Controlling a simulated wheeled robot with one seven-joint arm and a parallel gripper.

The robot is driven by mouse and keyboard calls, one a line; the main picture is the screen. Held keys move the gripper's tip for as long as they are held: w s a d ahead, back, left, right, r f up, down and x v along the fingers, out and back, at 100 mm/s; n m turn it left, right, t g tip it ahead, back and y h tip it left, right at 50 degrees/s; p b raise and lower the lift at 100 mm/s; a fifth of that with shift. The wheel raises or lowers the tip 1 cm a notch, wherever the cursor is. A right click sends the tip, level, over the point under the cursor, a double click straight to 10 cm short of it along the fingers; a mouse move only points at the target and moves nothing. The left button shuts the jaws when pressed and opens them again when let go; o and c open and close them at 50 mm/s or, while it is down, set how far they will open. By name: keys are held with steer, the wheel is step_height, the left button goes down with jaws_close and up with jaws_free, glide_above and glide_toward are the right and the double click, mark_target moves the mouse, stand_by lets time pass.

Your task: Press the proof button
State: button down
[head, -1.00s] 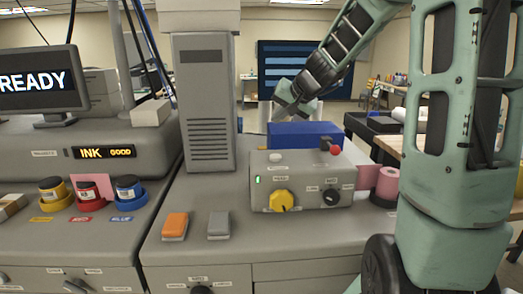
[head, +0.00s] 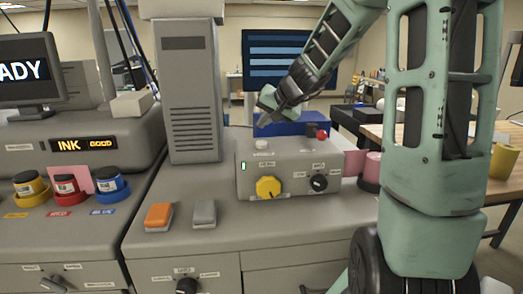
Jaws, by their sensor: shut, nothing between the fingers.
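A grey control box (head: 290,170) stands on the machine top. It has a white button (head: 262,145) and a red button (head: 321,135) on top, and a yellow knob (head: 268,187), a black knob (head: 319,183) and a lit green light on its front. An orange pad (head: 159,216) and a grey pad (head: 204,213) lie on the machine top to the left. Labels are too small to read, so I cannot tell which one is the proof button. My gripper (head: 262,119) is shut and empty, above and apparently behind the white button; contact is not visible.
A tall grey column (head: 190,95) stands left of the box. A blue block (head: 298,123) lies behind it, and a pink roll (head: 371,168) is to its right. Ink jars (head: 66,188) and a monitor (head: 25,70) are at left.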

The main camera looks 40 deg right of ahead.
mark_target(264, 144)
steer(key=shift+f+b, duration=1.3)
steer(key=shift+f, duration=0.15)
steer(key=shift+f, duration=0.15)
stand_by(0.8)
steer(key=shift+f+b, duration=0.3)
steer(key=shift+b, duration=0.4)
steer(key=shift+f+b, duration=0.55)
steer(key=shift+b, duration=0.15)
stand_by(0.5)
steer(key=shift+r, duration=0.1)
steer(key=shift+r+p, duration=0.7)
steer(key=shift+r, duration=0.2)
steer(key=shift+r, duration=0.1)
steer(key=shift+r+p, duration=1.8)
steer(key=shift+r, duration=0.65)
